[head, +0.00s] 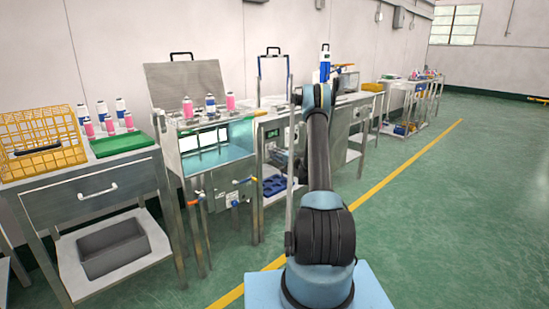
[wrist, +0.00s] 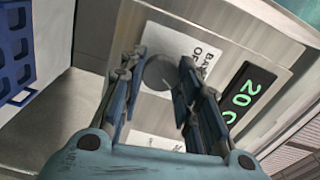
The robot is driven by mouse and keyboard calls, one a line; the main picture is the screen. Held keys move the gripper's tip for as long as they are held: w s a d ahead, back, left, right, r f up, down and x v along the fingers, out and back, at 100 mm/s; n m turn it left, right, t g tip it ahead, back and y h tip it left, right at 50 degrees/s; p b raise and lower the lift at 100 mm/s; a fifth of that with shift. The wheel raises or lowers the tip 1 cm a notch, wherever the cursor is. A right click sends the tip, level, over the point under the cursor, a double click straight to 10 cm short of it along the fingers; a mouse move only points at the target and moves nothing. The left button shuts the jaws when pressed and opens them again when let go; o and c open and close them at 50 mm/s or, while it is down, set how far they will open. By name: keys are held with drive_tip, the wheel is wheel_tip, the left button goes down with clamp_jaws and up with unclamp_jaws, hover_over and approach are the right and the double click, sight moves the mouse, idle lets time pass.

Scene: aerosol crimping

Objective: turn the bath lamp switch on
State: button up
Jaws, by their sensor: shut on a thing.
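In the wrist view a dark round switch knob (wrist: 160,72) sits on a white label on a metal panel. How far the knob is turned cannot be made out. In the head view the bath (head: 215,140) has a lit, pale blue interior, and my arm hides most of the panel and my gripper.
A green digital display (wrist: 241,93) is right of the knob. A blue rack (wrist: 14,45) stands at the left; it also shows on a low shelf in the head view (head: 273,186). A drawer table (head: 95,188) with a yellow basket (head: 40,140) stands left. Floor at right is clear.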

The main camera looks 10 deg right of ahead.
drive_tip(key=shift+d, duration=0.15)
drive_tip(key=o, duration=1.1)
drive_tip(key=shift+f, duration=0.1)
drive_tip(key=shift+c, duration=0.2)
drive_tip(key=v, duration=1.2)
